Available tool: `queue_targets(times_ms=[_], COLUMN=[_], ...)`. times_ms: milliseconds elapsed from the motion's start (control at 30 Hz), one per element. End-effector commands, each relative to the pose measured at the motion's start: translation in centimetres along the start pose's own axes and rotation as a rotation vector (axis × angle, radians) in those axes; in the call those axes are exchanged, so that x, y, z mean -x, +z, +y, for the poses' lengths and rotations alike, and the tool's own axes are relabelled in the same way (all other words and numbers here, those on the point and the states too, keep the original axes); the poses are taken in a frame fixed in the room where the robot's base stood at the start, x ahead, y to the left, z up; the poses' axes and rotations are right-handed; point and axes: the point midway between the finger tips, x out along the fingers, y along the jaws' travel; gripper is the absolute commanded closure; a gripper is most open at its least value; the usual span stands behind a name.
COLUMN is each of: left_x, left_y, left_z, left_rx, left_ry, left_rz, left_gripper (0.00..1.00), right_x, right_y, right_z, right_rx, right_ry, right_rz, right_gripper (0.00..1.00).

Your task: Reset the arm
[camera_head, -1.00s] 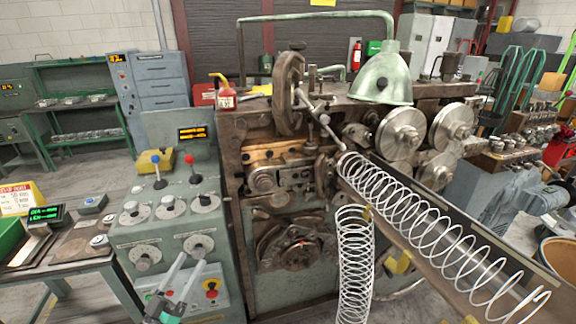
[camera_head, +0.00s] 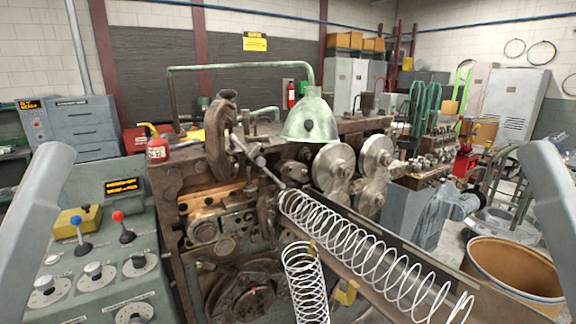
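My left arm (camera_head: 32,215) shows as a grey link at the left edge, beside the control panel. My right arm (camera_head: 560,200) shows as a grey link at the right edge. Neither gripper's fingertips are visible, so what they hold or touch is hidden. The spring coiler (camera_head: 235,190) stands in the middle, apart from both visible links. A long wire spring (camera_head: 370,255) lies in its sloping chute, and a second spring (camera_head: 303,280) hangs below.
The control panel (camera_head: 105,235) with red and blue levers stands at the left. A green lamp (camera_head: 311,120) hangs over the coiler. A brown barrel (camera_head: 512,270) stands at the lower right. A red oil can (camera_head: 157,148) sits on the coiler's left top.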

Motion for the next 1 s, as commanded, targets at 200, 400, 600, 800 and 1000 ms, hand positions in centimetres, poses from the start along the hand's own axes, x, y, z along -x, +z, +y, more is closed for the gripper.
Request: queue_targets(times_ms=[200, 400, 600, 800, 1000], left_x=[-6.5, -13.2, -20.7, -26.5, -28.1], left_y=[-6.2, -12.4, -19.4, -24.8, -26.3], left_z=[-0.1, -0.1, -0.1, -0.1, -0.1], left_rx=[-0.018, -0.017, -0.017, -0.017, -0.017], left_ry=[-0.005, -0.006, -0.007, -0.007, -0.007], left_rz=[0.007, 0.007, 0.007, 0.007, 0.007], left_gripper=[0.25, 0.25, 0.25, 0.25, 0.25], right_x=[-6.5, -13.3, -20.8, -26.6, -28.2], right_y=[-6.1, -12.2, -19.2, -24.6, -26.0], right_z=[0.0, 0.1, 0.1, 0.1, 0.1], right_rx=[0.000, 0.000, 0.000, 0.000, 0.000], right_ry=[0.000, 0.000, 0.000, 0.000, 0.000], right_rz=[0.001, 0.000, 0.000, 0.001, 0.000], right_gripper=[0.50, 0.50, 0.50, 0.50, 0.50])
